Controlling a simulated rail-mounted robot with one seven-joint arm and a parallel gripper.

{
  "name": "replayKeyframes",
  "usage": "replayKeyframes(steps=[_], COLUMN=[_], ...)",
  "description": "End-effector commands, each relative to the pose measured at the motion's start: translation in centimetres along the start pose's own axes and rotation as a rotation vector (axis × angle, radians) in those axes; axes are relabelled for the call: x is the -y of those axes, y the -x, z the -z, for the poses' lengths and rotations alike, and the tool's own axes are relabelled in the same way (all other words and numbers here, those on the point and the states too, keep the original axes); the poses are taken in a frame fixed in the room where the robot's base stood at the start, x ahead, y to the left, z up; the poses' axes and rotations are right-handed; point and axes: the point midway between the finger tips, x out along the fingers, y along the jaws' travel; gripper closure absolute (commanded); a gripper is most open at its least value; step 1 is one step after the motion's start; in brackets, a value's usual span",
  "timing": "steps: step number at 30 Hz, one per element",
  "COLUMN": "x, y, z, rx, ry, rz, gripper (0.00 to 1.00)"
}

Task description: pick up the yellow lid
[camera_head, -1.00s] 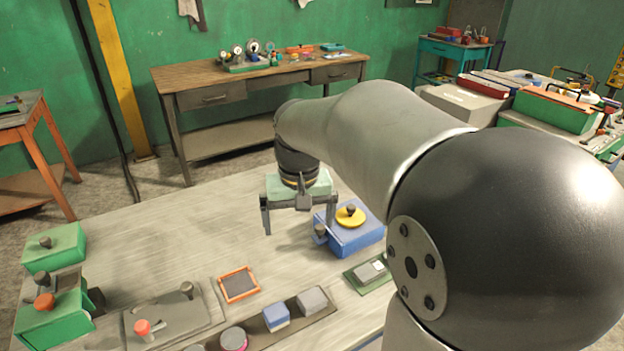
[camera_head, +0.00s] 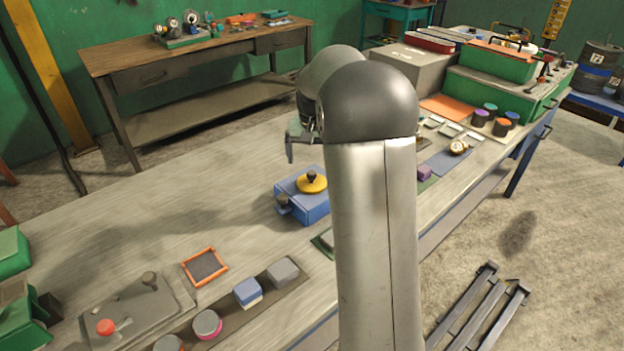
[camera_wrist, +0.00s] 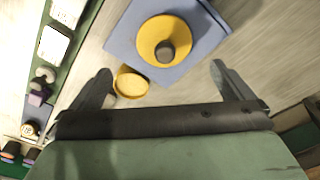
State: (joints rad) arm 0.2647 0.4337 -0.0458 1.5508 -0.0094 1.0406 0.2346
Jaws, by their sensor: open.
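The yellow lid (camera_head: 312,182) is a flat round disc with a dark knob, lying on top of a blue box (camera_head: 314,208). In the wrist view the lid (camera_wrist: 148,40) is at the top middle, on the blue box (camera_wrist: 205,42). My gripper (camera_wrist: 160,69) is open, with one finger at each side and the lid beyond the fingertips, apart from them. In the head view my gripper (camera_head: 292,158) is above the table, behind the box, and partly hidden by my arm.
A yellow round piece (camera_wrist: 131,83) lies beside the box, near the left finger. A green strip (camera_wrist: 55,65) with white pieces runs at the left of the wrist view. An orange-framed tray (camera_head: 205,266) is in front. The table (camera_head: 205,195) left of the box is clear.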

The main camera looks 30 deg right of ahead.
Motion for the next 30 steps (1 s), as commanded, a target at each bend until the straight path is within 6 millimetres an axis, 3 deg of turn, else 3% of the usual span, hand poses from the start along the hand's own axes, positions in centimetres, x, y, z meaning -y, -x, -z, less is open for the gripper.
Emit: replayKeyframes(steps=[8, 18, 26, 27, 30], x=[0.1, 0.7, 0.7, 0.7, 0.7], y=[-2.3, -6.7, -7.2, -7.2, -7.2], z=[-0.1, -0.3, -0.2, -0.2, -0.2], rx=[0.001, 0.001, -0.001, -0.001, -0.001], ry=[0.001, 0.0, 0.0, 0.0, 0.0], rz=[0.0, -0.001, 0.0, 0.0, 0.0], gripper=[0.0, 0.0, 0.0, 0.03, 0.31])
